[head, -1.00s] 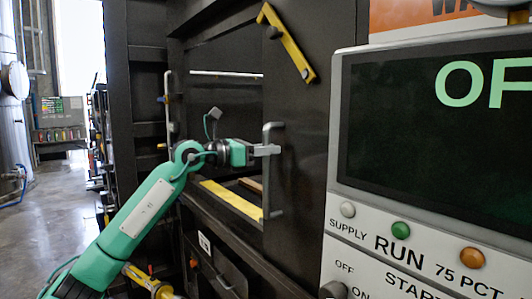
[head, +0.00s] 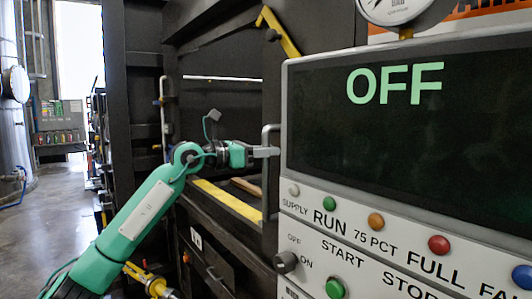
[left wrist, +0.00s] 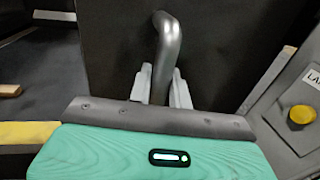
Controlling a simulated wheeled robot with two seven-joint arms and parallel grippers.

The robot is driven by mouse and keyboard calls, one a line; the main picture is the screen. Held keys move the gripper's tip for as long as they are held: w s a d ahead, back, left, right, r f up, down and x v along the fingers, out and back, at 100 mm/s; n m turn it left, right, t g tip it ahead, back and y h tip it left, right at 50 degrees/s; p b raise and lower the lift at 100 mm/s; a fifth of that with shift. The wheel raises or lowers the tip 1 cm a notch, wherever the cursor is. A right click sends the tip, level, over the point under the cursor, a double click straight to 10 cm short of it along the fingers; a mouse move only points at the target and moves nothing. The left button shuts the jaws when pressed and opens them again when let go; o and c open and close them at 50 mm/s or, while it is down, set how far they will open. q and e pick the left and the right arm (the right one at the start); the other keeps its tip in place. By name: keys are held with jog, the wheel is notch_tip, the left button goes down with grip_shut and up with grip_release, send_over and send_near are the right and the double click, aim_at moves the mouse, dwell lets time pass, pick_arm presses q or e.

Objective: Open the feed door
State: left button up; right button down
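The feed door (head: 275,82) is a dark panel with a diagonal yellow bar (head: 280,33) near its top. Its grey vertical handle (head: 267,190) also shows in the left wrist view (left wrist: 166,50). An open gap lies to the left of the door, so it stands at least partly open. My left gripper (head: 265,151) is at the handle. In the left wrist view its two pale fingers (left wrist: 162,88) sit on either side of the handle bar and appear closed on it. The control panel hides the door's right part. My right gripper is out of view.
The control panel (head: 408,165) stands close on the right, its screen reading OFF. A brown piece (head: 246,187) lies inside the opening behind a yellow strip (head: 228,199). Clear floor (head: 50,230) lies at the far left.

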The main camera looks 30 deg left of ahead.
pick_arm(q)
jog(key=o, duration=0.3)
jog(key=shift+r, duration=0.1)
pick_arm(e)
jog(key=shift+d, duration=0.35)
